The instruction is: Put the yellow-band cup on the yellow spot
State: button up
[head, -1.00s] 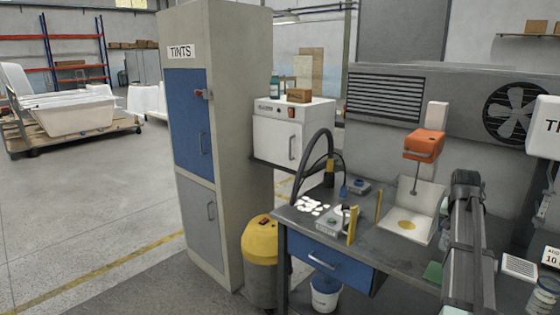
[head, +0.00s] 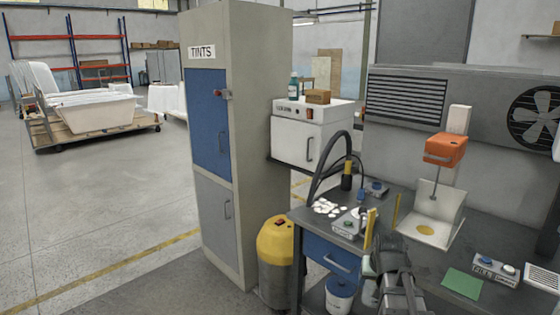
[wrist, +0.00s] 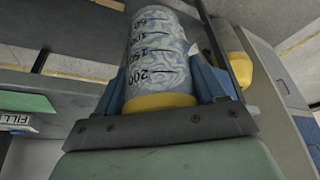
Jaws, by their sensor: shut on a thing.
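The yellow-band cup (wrist: 160,58) fills the middle of the wrist view. It is a graduated cup with a mottled grey-blue body and a yellow band at the end nearest the camera. My gripper (wrist: 165,78) is shut on it, with a blue finger on each side. In the head view my dark grey arm is at the bottom, left of the yellow spot, and the cup cannot be made out there. The yellow spot (head: 425,230) lies on the white base under the orange mixer (head: 445,150), and is bare.
On the bench are a green mat (head: 462,284), a button box (head: 494,270) and white blobs (head: 325,207). A yellow-lidded bin (head: 275,242) and a bucket (head: 340,295) stand below.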

jog(key=a+f+n, duration=0.2)
jog(key=a, duration=0.9)
jog(key=shift+y, duration=0.4)
jog(key=shift+w, duration=0.1)
jog(key=d+r+m+h, duration=0.1)
jog(key=d+r+m, duration=0.2)
jog(key=d, duration=1.1)
jog(key=s+d+r+m+g+h, duration=0.1)
jog(key=d+r+m, duration=0.2)
jog(key=d, duration=1.2)
jog(key=d+r+m+h, duration=0.1)
jog(key=d+r+m, duration=0.2)
jog(key=d, duration=1.1)
jog(key=s+d+r+m+g+h, duration=0.15)
jog(key=s+d, duration=0.25)
jog(key=d, duration=0.6)
jog(key=s+d+r+m+t+y, duration=0.1)
jog(key=s+d+r, duration=0.25)
jog(key=d, duration=0.65)
jog(key=s+d+m, duration=0.1)
jog(key=s+d, duration=0.5)
jog(key=s, duration=0.2)
jog(key=shift+g+h, duration=0.25)
jog(key=shift+g, duration=0.2)
jog(key=shift+d+f, duration=0.2)
jog(key=shift+f, duration=4.3)
jog(key=shift+f, duration=0.15)
